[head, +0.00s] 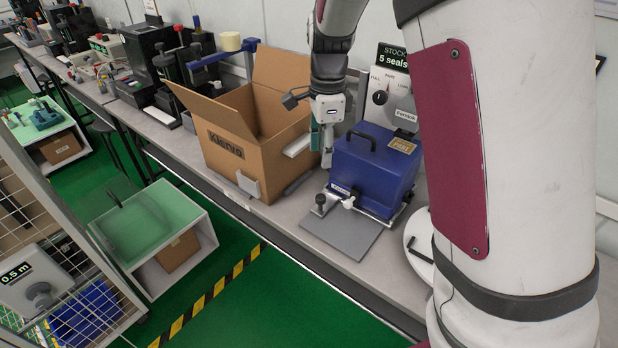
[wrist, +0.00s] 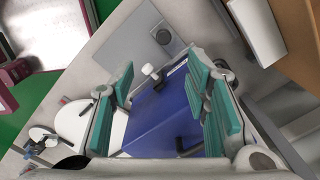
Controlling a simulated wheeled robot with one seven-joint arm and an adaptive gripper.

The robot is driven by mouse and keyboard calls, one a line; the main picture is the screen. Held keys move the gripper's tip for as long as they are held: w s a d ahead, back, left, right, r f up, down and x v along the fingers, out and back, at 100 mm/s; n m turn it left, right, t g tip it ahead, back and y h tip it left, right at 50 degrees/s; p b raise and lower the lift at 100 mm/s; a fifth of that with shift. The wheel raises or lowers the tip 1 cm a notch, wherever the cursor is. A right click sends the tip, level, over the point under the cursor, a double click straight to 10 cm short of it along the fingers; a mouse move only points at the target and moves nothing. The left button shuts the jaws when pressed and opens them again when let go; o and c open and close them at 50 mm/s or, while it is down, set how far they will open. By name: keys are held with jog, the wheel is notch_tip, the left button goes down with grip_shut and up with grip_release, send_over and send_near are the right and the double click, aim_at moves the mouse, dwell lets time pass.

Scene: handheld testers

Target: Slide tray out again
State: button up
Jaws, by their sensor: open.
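The blue tester box (head: 372,178) with a black top handle stands on the bench. A flat grey plate (head: 345,236), which looks like the tray, lies in front of it. A black knob (head: 320,199) and a white lever fitting (head: 348,202) sit between plate and box. My gripper (head: 327,155) hangs just left of the box, above the bench, with its fingers down. In the wrist view my gripper (wrist: 160,82) is open, its teal pads apart with nothing held. The blue box (wrist: 155,125), white fitting (wrist: 150,71) and grey plate (wrist: 122,45) lie below.
An open cardboard box (head: 245,150) stands close to the left of my gripper. A selector panel with a dial (head: 382,98) stands behind the blue box. A white round stand (head: 418,262) is at the right. The bench's front edge runs close to the grey plate.

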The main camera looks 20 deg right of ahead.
aim_at(321, 197)
jog(key=shift+m, duration=0.3)
jog(key=f, duration=0.5)
jog(key=f+b, duration=0.1)
jog(key=f, duration=0.4)
jog(key=f+b, duration=0.1)
jog(key=f, duration=0.4)
jog(key=shift+w, duration=0.35)
jog(key=shift+r, duration=0.1)
jog(key=shift+c, duration=0.6)
grip_shut()
